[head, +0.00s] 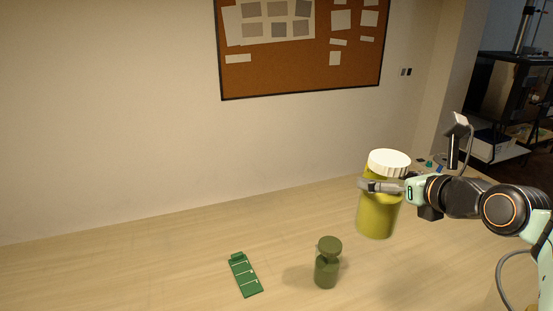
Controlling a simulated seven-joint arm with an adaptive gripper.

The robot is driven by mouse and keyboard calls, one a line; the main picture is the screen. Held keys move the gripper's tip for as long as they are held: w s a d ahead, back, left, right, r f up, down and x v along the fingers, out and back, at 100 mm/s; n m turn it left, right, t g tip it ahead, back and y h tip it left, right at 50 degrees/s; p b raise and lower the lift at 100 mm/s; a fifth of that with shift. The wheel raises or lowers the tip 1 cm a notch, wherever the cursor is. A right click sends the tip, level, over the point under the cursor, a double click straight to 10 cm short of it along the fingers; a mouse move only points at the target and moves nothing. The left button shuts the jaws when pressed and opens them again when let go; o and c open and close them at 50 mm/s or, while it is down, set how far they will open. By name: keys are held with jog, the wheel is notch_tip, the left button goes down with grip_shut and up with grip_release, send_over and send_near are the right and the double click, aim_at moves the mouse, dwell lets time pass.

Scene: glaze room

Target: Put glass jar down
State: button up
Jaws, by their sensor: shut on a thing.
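The glass jar (378,217) is a tall yellow-green cylinder with a white ribbed lid (389,162). It is in the right part of the head view. My gripper (380,186) is shut on the jar, with its fingers across the upper body just below the lid. The far side of the grip is hidden.
A dark green knobbed object (327,264) stands on the table left of and nearer than the jar. A flat green piece with pale marks (245,275) lies farther left. The left table is clear. A black stand (455,145) and small items are at the back right.

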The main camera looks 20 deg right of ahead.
jog(key=s+d+m+h, duration=0.1)
jog(key=s+d, duration=0.2)
jog(key=s+d+m+g+h, duration=0.1)
jog(key=s+d+m+h, duration=0.1)
jog(key=s+d, duration=0.2)
jog(key=s+d+m+h, duration=0.1)
jog(key=s+d+h, duration=0.1)
jog(key=s+d, duration=0.1)
jog(key=shift+s+d+m, duration=0.15)
jog(key=shift+m, duration=0.15)
jog(key=s+d+m+g+h, duration=0.1)
jog(key=s+d+m+h, duration=0.1)
jog(key=s, duration=0.4)
jog(key=s+d+m+g+h, duration=0.2)
jog(key=s+d, duration=0.1)
jog(key=s, duration=0.4)
jog(key=shift+d+g, duration=0.3)
jog(key=shift+d, duration=0.1)
jog(key=w+d+f, duration=0.2)
jog(key=d+f, duration=1.1)
jog(key=f, duration=0.5)
jog(key=shift+w+d+m, duration=0.3)
jog(key=shift+w+d, duration=0.05)
jog(key=shift+d, duration=0.05)
jog(key=o, duration=1.2)
jog(key=shift+f, duration=0.2)
